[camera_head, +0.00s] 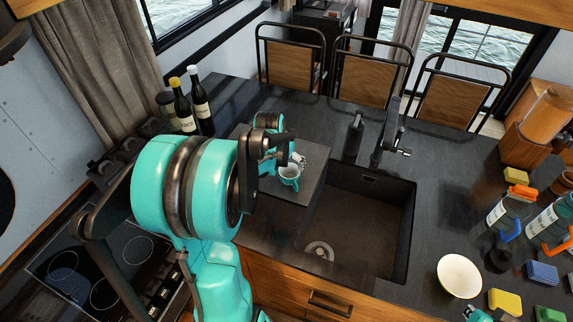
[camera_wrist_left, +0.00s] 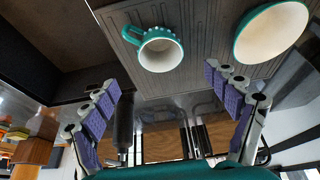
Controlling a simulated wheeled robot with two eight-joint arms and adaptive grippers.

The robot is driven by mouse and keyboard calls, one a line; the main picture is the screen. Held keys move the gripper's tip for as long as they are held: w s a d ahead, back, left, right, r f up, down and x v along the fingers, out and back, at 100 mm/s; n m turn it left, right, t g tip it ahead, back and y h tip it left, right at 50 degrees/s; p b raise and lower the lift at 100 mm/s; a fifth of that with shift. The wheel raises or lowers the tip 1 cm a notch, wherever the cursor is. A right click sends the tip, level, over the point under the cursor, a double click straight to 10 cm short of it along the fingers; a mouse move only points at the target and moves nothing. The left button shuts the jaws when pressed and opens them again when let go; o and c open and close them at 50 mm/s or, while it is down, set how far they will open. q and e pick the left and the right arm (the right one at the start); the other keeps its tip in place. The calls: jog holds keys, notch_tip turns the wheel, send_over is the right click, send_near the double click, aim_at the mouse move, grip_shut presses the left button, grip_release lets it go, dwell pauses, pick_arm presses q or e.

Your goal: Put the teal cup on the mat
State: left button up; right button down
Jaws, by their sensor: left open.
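The teal cup (camera_head: 289,175), with a pale inside, stands upright on a dark grey ribbed mat (camera_head: 313,172) left of the sink. In the left wrist view the cup (camera_wrist_left: 160,52) has its handle toward the left and stands on the ribbed surface (camera_wrist_left: 205,35). My left gripper (camera_head: 297,158) is just behind the cup, partly hidden by its arm. In the wrist view its fingers (camera_wrist_left: 160,82) are spread and empty, with the cup beyond their tips, apart from them. A small teal piece of my right gripper (camera_head: 476,314) shows at the bottom edge; its jaws are unclear.
A teal bowl with a cream inside (camera_wrist_left: 272,35) stands beside the cup. The sink (camera_head: 360,225) and black tap (camera_head: 385,140) are to the right. A white bowl (camera_head: 460,275), sponges and bottles (camera_head: 497,210) fill the right counter. Wine bottles (camera_head: 201,105) stand behind my arm.

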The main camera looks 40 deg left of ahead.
pick_arm(q)
jog(key=s+d+r+m+t, duration=0.1)
jog(key=s+d, duration=0.3)
jog(key=d, duration=0.4)
jog(key=s+d+r+m+t+h, duration=0.1)
jog(key=s+d+r, duration=0.3)
jog(key=d, duration=0.4)
jog(key=s+d+r+m, duration=0.1)
jog(key=s+d+r, duration=0.1)
jog(key=s+d, duration=0.3)
jog(key=d, duration=0.4)
jog(key=shift+r+m+t, duration=0.2)
jog(key=shift+m+t, duration=0.1)
jog(key=shift+t, duration=0.1)
jog(key=shift+d, duration=0.1)
notch_tip(320, 180, down, 13)
jog(key=b, duration=1.2)
jog(key=shift+r, duration=0.2)
